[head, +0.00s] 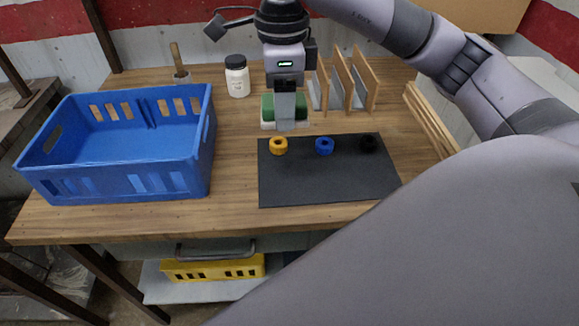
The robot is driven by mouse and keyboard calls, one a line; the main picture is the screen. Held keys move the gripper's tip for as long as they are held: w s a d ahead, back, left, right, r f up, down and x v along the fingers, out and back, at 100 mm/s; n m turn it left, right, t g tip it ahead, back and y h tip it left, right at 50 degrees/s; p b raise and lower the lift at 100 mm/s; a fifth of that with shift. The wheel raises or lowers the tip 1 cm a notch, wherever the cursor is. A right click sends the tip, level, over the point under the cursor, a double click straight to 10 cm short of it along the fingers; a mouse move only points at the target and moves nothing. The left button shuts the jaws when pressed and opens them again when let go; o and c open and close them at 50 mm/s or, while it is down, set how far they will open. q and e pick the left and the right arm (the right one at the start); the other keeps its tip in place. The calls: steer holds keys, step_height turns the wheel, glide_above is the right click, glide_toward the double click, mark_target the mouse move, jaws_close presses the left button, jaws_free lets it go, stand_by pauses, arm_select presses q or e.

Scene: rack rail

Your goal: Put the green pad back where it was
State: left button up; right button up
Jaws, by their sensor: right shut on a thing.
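The green pad (269,106) is in the head view, near the middle of the table behind the dark mat. It is green with a pale strip along its bottom edge. My right gripper (285,108) points down and is shut on the green pad. Its near finger hides the middle of the pad. I cannot tell whether the pad touches the table. My left gripper is not in view.
A dark mat (320,188) carries orange, blue and black rings. A blue crate (150,185) stands at the left. A wooden rack (359,80) stands right of the gripper.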

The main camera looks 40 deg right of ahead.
mark_target(285, 185)
step_height(285, 185, down, 16)
steer(key=shift+f, duration=0.25)
stand_by(0.3)
steer(key=shift+f, duration=0.15)
steer(key=o, duration=1)
step_height(285, 185, up, 12)
steer(key=b, duration=0.1)
steer(key=shift+r, duration=0.2)
